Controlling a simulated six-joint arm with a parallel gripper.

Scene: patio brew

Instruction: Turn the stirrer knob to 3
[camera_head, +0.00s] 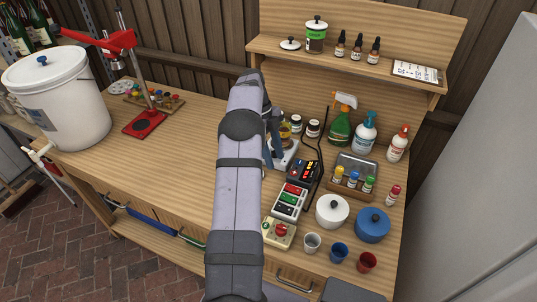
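A white device that looks like the stirrer (289,157) stands on the bench just right of my arm. A small vessel with amber liquid (285,131) shows on it or just behind it. My gripper (274,157) points down at the left part of the stirrer, partly behind my own arm. I cannot tell whether it touches the stirrer. Its fingers are too small and too covered to show whether they are open or shut. The knob and its number marks cannot be made out.
A black meter (303,171), a switch strip (291,201) and a box with a red button (279,233) stand close in front. A red stand (146,122) is left; bench between is clear.

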